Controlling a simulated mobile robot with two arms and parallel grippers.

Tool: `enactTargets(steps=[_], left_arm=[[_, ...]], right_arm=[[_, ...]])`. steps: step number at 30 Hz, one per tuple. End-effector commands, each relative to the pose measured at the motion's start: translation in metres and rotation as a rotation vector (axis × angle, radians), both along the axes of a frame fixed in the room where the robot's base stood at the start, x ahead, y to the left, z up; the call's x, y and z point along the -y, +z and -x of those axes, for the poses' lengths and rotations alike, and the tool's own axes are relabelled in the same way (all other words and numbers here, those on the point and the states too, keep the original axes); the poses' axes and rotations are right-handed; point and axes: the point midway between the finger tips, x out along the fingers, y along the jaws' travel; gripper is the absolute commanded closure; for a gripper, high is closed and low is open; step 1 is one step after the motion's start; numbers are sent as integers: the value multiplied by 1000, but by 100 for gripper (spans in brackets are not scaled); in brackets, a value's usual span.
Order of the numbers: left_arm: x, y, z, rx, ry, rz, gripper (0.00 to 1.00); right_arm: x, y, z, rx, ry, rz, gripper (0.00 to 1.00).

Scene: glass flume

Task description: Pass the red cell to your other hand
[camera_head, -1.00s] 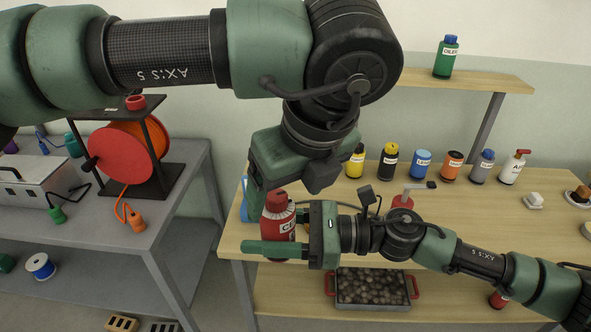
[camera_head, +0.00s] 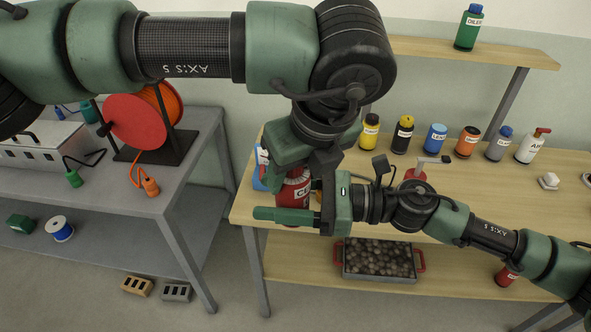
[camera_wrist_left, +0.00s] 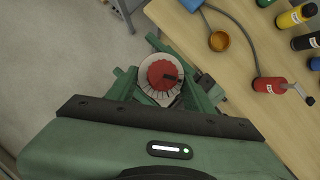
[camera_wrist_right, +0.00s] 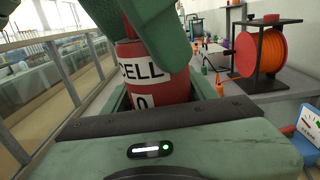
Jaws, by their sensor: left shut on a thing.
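The red cell (camera_head: 295,190) is a red cylinder with a white label, held upright above the front left edge of the wooden bench. My left gripper (camera_head: 292,176) comes down from above and is shut on its upper part. The cell's round red top (camera_wrist_left: 162,74) shows between the fingers in the left wrist view. My right gripper (camera_head: 282,205) reaches in level from the right. It is open, with its fingers on either side of the cell's lower part. The right wrist view shows the cell's label (camera_wrist_right: 145,85) close in front of the palm. The far right finger is mostly hidden.
The wooden bench (camera_head: 400,195) carries a row of several bottles at the back and a red-based tap-like fixture (camera_head: 418,174). A tray of stones (camera_head: 380,258) sits on its lower shelf. Left is a grey table (camera_head: 190,165) with an orange cable reel (camera_head: 140,118).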

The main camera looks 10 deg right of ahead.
Motion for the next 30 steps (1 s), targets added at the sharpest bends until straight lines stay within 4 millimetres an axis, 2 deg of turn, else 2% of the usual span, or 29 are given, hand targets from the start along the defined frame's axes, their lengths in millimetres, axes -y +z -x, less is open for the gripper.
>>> enactTargets(steps=[2, 14, 17, 24, 30], left_arm=[[0, 1, 0, 1, 0, 1, 95], [0, 1, 0, 1, 0, -1, 95], [0, 1, 0, 1, 0, -1, 95], [0, 0, 0, 1, 0, -1, 95], [0, 0, 0, 1, 0, -1, 95]], right_arm=[[-1, 0, 1, 0, 2, -1, 23], [6, -1, 2, -2, -1, 0, 23], [19, -2, 5, -5, -3, 1, 23], [68, -3, 18, -7, -3, 3, 23], [100, -2, 26, -6, -2, 2, 23]])
